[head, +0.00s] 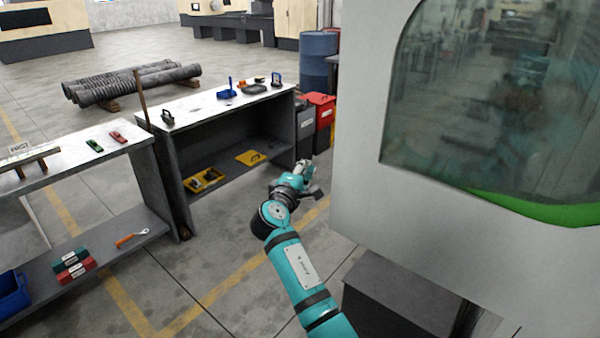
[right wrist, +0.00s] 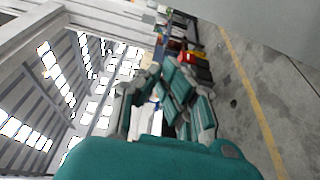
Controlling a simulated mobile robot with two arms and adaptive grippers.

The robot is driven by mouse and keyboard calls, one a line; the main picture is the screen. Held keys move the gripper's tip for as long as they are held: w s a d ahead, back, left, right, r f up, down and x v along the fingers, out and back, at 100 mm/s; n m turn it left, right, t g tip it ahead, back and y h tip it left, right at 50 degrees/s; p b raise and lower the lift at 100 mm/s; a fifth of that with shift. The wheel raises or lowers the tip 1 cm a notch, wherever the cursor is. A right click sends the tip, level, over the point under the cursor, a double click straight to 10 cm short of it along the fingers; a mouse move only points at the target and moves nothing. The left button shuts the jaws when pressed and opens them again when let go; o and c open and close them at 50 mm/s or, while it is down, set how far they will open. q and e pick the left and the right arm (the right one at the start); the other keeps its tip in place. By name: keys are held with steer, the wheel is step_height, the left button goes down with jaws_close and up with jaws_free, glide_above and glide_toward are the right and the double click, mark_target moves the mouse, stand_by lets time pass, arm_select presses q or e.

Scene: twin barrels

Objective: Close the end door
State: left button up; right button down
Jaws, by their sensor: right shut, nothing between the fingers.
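A large pale grey machine panel with a dark tinted window (head: 490,95) and a green strip fills the right of the head view. I take it for the end door (head: 362,150), but cannot tell whether it stands open or shut. My right gripper (head: 303,172) is shut and empty, out in front of the panel's left edge. I see no contact between them. In the right wrist view the gripper (right wrist: 165,92) points along the floor, and a pale flat surface (right wrist: 265,30), likely the same panel, shows at upper right. My left gripper is not in view.
A dark grey workbench (head: 215,105) with tools stands left of my gripper, and another bench (head: 70,155) is nearer. A red bin (head: 320,108) and a blue barrel (head: 318,62) stand behind. A dark box-like base (head: 400,300) sits below the panel. Floor between bench and machine is clear.

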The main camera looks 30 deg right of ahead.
steer(key=d+p, duration=0.1)
steer(key=s+d+p, duration=0.1)
steer(key=d+p, duration=0.1)
steer(key=shift+s+d, duration=0.3)
steer(key=shift+s, duration=0.05)
steer(key=shift+f, duration=0.1)
